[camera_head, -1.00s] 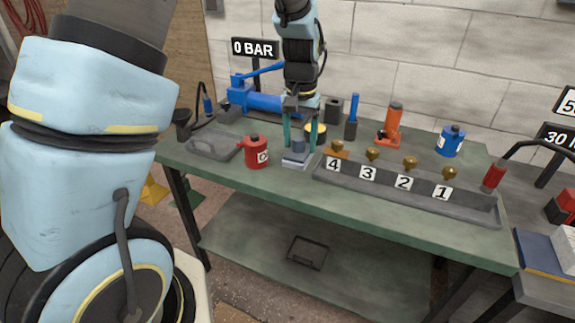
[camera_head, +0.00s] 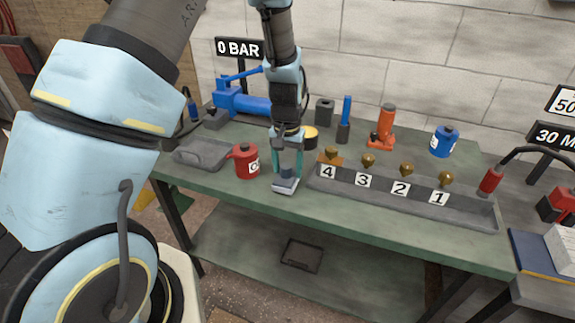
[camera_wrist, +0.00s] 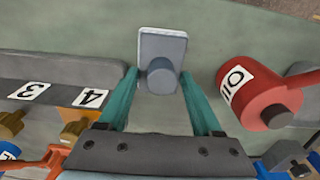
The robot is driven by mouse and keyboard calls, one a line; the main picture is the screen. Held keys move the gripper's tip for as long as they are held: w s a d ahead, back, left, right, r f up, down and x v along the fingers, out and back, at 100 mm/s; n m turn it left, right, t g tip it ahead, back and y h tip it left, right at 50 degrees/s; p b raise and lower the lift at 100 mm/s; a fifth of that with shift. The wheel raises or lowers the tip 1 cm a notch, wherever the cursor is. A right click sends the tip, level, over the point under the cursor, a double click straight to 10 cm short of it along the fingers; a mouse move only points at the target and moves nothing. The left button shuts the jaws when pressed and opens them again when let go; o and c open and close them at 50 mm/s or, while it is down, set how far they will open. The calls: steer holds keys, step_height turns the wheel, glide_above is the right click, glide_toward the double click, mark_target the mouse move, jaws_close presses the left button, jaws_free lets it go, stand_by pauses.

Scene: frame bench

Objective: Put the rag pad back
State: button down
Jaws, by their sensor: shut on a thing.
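The rag pad (camera_head: 284,187) is a pale flat plate with a blue-grey round knob on top. In the wrist view the pad (camera_wrist: 150,47) lies beyond my fingertips, its knob between them. My gripper (camera_head: 287,170) points down near the bench's front edge, between the red oil can and the numbered tray. In the wrist view my gripper (camera_wrist: 160,82) has its teal fingers on either side of the knob, shut on it. I cannot tell whether the pad touches the bench top or hangs just above it.
The red oil can (camera_head: 243,161) stands close left of the pad. A shallow grey tray (camera_head: 199,153) lies farther left. The long numbered tray (camera_head: 465,211) with brass pieces is close right. A blue press (camera_head: 240,103) and an orange jack (camera_head: 383,128) stand behind.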

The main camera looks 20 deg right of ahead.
mark_target(287, 165)
steer(key=shift+f, duration=0.25)
steer(key=shift+f, duration=0.15)
steer(key=shift+c, duration=0.2)
jaws_free()
step_height(287, 165, up, 12)
steer(key=b, duration=0.3)
steer(key=shift+a+r, duration=0.15)
steer(key=shift+r, duration=0.05)
